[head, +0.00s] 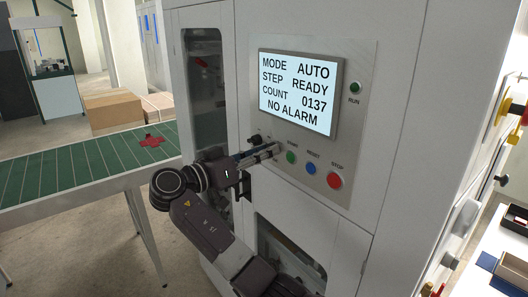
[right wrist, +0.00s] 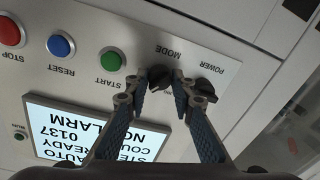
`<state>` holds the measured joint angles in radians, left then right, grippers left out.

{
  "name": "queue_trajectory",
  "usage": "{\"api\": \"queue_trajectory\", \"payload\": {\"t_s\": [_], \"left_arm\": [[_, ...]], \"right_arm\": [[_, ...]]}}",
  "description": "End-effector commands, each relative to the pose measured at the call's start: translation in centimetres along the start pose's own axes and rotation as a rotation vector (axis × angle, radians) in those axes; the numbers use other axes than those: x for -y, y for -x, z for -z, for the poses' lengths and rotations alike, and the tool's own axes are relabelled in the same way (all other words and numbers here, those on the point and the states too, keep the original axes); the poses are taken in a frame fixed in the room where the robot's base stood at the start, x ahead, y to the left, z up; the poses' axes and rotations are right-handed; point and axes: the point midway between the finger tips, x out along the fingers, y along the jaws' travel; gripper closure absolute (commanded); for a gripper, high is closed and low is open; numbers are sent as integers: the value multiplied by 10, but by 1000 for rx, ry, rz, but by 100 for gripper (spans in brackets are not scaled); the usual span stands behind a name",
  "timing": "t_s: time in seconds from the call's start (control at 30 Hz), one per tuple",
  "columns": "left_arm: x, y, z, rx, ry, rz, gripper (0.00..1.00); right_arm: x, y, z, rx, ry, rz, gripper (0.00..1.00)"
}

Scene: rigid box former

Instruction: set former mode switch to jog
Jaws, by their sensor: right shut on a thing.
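The former's control panel (head: 300,190) faces me, and its screen (head: 298,92) reads MODE AUTO, STEP READY, COUNT 0137, NO ALARM. My right gripper (head: 277,151) reaches the left of the button row from below. In the right wrist view, which is upside down, the dark mode switch knob (right wrist: 160,77) sits under the label MODE. The fingertips of my right gripper (right wrist: 162,84) are shut on this knob from both sides. The fingers cover the mode switch in the head view. My left gripper is out of view.
The power knob (right wrist: 204,88) is close beside the right finger. The green START (head: 291,157), blue RESET (head: 311,167) and red STOP (head: 334,181) buttons line up right of the gripper. A green conveyor (head: 80,170) stands at left.

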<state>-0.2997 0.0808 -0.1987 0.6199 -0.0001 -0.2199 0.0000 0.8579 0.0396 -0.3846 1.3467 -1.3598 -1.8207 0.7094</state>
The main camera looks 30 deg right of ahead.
Motion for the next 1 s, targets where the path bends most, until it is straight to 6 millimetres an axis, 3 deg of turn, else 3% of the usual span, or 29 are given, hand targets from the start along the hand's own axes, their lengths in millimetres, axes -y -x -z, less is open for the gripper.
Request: {"api": "queue_trajectory", "payload": {"t_s": [0.47,1.0], "left_arm": [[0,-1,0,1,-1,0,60],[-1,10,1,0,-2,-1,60]], "right_arm": [[1,0,1,6,104,5,100],[1,1,4,32,582,13,100]]}}
